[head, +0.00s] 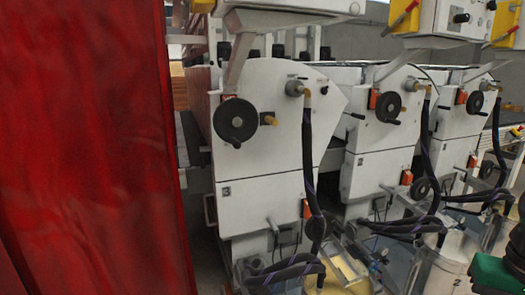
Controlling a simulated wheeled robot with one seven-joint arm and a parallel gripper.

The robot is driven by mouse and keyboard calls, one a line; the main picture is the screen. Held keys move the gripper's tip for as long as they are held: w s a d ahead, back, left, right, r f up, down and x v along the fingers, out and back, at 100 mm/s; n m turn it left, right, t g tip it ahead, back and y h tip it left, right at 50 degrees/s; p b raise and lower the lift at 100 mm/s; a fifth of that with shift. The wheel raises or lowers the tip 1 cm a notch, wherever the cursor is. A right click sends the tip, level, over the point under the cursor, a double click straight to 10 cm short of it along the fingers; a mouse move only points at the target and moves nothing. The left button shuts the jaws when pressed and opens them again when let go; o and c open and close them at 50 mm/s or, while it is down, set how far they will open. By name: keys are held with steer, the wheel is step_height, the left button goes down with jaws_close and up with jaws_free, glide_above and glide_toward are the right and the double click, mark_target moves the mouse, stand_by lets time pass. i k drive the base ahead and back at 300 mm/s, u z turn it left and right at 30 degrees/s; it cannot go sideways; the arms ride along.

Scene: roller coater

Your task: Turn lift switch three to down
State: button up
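A white coating machine section (270,165) stands at the centre, with a small mark that looks like a 3 on its lower side panel. Its upper panel carries a black handwheel (236,121), a brass-coloured knob (269,119) and a small dark control (303,78). A white control box (460,18) hangs at the top right with black knobs (461,18) on its face. I cannot tell which of these, if any, is lift switch three, nor its position. My gripper is not in view.
A tall red sheet-like surface (95,150) fills the left side. Similar machine sections (385,150) stand further right. Dark hoses (310,170) hang in front, and a grey drum (450,265) stands low right. A green and black object (497,274) enters at the bottom right corner.

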mark_target(324, 90)
steer(key=u, duration=0.05)
steer(key=k, duration=0.5)
steer(key=z, duration=0.45)
steer(key=i, duration=1.55)
steer(key=u, duration=0.4)
